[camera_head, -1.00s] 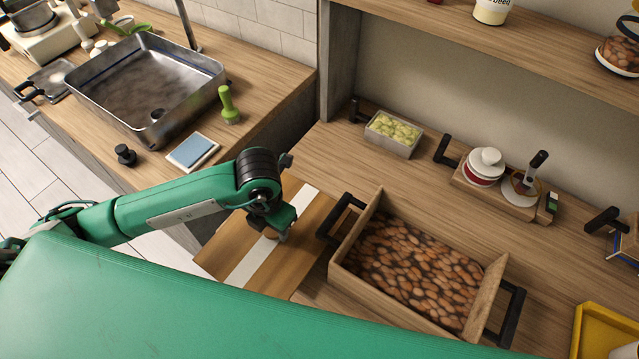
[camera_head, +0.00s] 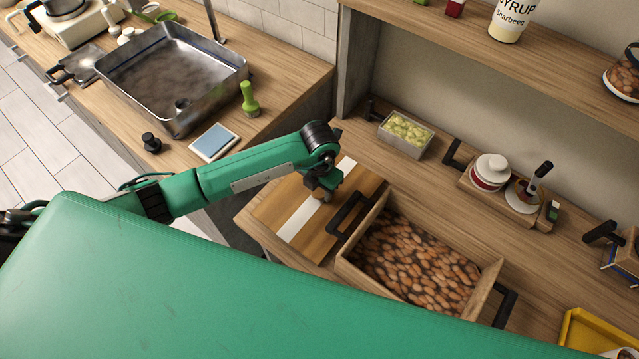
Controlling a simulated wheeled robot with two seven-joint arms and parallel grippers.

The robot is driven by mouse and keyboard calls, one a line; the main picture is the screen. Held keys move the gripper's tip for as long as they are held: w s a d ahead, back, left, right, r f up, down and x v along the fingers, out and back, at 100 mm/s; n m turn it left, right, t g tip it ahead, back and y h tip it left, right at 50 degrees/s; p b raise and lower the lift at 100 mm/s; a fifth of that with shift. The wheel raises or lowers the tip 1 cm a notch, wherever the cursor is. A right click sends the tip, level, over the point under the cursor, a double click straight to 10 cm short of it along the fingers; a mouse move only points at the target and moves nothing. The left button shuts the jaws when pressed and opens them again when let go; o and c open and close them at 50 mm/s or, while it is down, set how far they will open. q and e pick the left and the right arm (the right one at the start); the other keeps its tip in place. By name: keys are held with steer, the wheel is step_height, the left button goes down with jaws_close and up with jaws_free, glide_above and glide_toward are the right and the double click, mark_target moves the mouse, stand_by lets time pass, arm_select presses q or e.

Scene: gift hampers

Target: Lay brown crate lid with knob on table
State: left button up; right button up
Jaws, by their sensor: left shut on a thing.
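The brown crate lid (camera_head: 285,222), with a white stripe across it, is at the left end of the wooden table (camera_head: 420,178), left of the crate. It looks level and close to the tabletop; I cannot tell whether it touches. My left gripper (camera_head: 322,194) is above the lid and shut on its knob, which is mostly hidden by the fingers. The open crate (camera_head: 488,288) of brown nuts, with black handles, stands right beside the lid. My right gripper is not in view.
A metal sink (camera_head: 170,75) and a blue sponge tray (camera_head: 214,142) lie on the left counter. A box of pale green pieces (camera_head: 406,134) and a wooden tray with a white-lidded jar (camera_head: 491,171) stand behind the crate. A yellow tray (camera_head: 590,335) is at lower right.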

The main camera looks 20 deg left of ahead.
arm_select(q)
steer(key=shift+f, duration=0.15)
steer(key=shift+f, duration=0.15)
steer(key=o, duration=1)
steer(key=shift+c, duration=0.2)
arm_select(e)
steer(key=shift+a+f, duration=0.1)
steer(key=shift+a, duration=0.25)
